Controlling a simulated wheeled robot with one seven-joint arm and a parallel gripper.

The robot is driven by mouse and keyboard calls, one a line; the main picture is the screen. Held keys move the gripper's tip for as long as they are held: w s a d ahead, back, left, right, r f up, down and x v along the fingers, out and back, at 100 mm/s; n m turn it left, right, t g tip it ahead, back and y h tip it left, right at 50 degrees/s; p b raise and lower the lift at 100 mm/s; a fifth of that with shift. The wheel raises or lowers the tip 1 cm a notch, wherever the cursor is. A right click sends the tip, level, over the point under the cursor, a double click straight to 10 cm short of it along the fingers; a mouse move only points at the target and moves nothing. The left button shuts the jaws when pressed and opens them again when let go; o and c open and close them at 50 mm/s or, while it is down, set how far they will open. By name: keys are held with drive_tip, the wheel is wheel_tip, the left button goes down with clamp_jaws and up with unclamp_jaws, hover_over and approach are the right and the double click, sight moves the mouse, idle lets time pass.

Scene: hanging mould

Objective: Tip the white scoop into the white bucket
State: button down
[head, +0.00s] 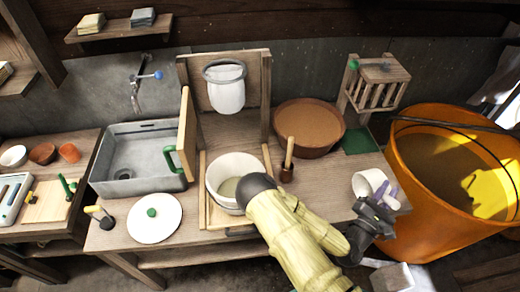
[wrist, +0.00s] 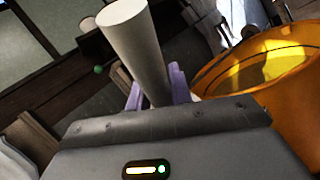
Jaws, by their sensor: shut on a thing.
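The white scoop (head: 366,181) is held at the right end of the bench, close to the orange tub. My gripper (head: 384,194) is shut on it with its purple fingers. In the wrist view, a white cylindrical part of the scoop (wrist: 137,45) rises between the fingers (wrist: 157,88). I cannot tell what is in the scoop. The white bucket (head: 225,166) stands on the bench well to the left of the scoop, with something pale inside. My arm hides the bucket's right front side.
The orange tub (head: 402,185) stands at the right, also in the wrist view (wrist: 215,85). A brown bowl (head: 310,127), a wooden-handled tool (head: 288,160) and a slatted rack (head: 375,90) stand between or behind. A white lid (head: 150,222) lies left of the bucket. A white mesh bag (head: 226,95) hangs behind it.

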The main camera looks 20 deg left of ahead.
drive_tip(key=w+a+r+m+g+h+p, duration=0.1)
drive_tip(key=w+a+r+p, duration=0.2)
drive_tip(key=a, duration=0.7)
drive_tip(key=s+a+r+m+g+h+p, duration=0.1)
drive_tip(key=s+a+r, duration=0.1)
drive_tip(key=a, duration=0.7)
drive_tip(key=s+a+r+m+g+h+p, duration=0.1)
drive_tip(key=s+a, duration=0.3)
drive_tip(key=a, duration=0.5)
drive_tip(key=s+a+r+m+g+h+p, duration=0.1)
drive_tip(key=s+a, duration=0.3)
drive_tip(key=a, duration=0.5)
drive_tip(key=shift+a+r+g+p, duration=0.35)
drive_tip(key=shift+r+p, duration=0.25)
drive_tip(key=shift+r, duration=0.3)
drive_tip(key=shift+s, duration=0.1)
